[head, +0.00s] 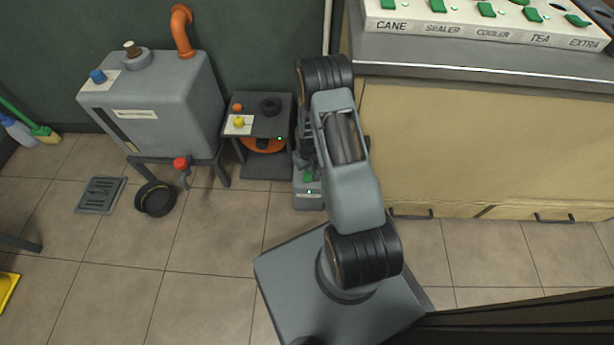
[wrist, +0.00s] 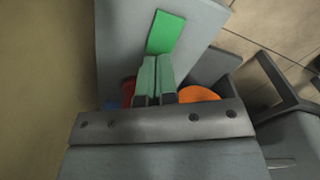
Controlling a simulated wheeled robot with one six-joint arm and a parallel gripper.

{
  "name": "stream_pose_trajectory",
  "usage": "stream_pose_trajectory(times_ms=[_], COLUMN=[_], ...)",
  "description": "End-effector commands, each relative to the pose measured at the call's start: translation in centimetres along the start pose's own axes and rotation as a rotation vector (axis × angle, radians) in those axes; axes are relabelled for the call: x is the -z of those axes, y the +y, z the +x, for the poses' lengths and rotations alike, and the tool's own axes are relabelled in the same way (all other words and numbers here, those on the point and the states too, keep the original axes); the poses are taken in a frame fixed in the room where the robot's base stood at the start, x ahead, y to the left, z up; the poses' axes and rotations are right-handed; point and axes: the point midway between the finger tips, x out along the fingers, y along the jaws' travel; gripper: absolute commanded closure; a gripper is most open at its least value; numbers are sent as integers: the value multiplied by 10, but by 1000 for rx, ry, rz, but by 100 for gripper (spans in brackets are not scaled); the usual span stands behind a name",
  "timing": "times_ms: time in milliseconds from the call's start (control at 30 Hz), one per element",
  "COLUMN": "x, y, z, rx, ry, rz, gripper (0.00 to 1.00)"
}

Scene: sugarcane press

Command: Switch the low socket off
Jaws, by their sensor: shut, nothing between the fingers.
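The low socket (head: 308,200) is a grey box by the floor at the left end of the cabinet, partly hidden by my arm in the head view. In the wrist view, the grey socket box (wrist: 205,20) carries a green switch (wrist: 166,32). My gripper (wrist: 157,62) is shut and empty, with its two pale green fingers side by side. Their tips are right at the near end of the switch. I cannot tell whether they touch it. In the head view my gripper is mostly hidden behind my arm.
A low dark stand (head: 255,120) with knobs is left of the socket. A grey tank (head: 165,100) stands further left, a black bowl (head: 155,198) on the floor. The beige cabinet (head: 460,150) with labelled switches on top bounds the right.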

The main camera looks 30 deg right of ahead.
Motion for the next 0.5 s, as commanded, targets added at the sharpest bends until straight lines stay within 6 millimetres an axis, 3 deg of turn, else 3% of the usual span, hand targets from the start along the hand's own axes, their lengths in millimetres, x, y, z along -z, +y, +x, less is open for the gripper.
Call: stream_pose_trajectory(times_ms=[500], x=[0], y=[0], z=[7], rx=[0], ry=[0], rz=[0], gripper=[100])
